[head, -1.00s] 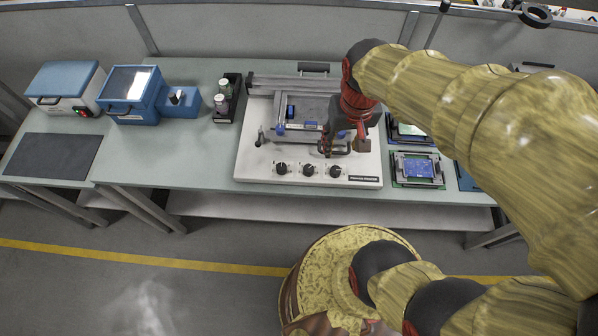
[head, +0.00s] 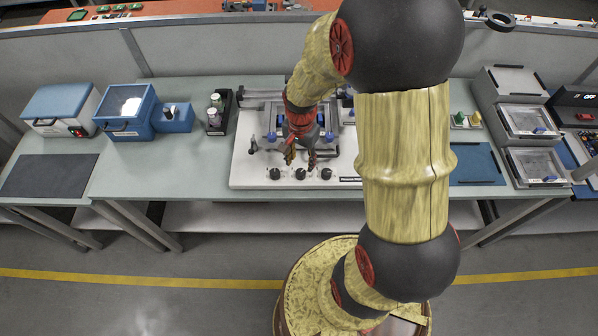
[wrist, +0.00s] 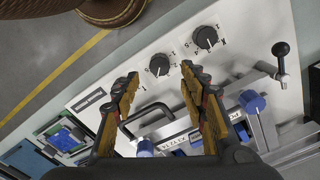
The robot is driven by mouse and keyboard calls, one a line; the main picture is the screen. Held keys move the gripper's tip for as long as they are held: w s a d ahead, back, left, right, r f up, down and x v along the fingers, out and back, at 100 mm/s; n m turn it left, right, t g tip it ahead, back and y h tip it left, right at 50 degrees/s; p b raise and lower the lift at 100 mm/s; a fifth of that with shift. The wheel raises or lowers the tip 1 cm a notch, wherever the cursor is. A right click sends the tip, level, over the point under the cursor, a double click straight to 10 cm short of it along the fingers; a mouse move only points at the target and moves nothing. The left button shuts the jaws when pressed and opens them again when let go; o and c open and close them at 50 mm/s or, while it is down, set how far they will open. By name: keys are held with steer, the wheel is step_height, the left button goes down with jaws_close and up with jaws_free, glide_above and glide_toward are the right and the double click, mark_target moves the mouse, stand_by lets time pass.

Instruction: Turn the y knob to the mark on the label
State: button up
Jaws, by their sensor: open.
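Three black knobs with white marks sit along the front of a white panel (head: 240,170): a left knob (head: 274,174), a middle knob (head: 300,174) and a right knob (head: 326,174). My gripper (head: 301,160) points down above the middle knob, fingers apart and empty. In the wrist view one knob (wrist: 159,65) shows between the fingertips (wrist: 160,73), and another knob (wrist: 206,37) is beyond the right finger. The third knob is not visible there. A small printed label (wrist: 172,148) is on the fixture; its text, and which knob is y, I cannot read.
A black-handled lever (wrist: 281,50) stands beside the knobs. A dark handle (wrist: 145,118) and blue knobs (wrist: 252,101) are close to the fingers. A black bottle holder (head: 217,128) is left of the panel. The bench front is clear.

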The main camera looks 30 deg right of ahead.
mark_target(301, 172)
step_height(301, 172, down, 6)
steer(key=shift+f+b, duration=0.25)
steer(key=shift+b, duration=0.4)
steer(key=shift+c, duration=0.9)
jaws_close()
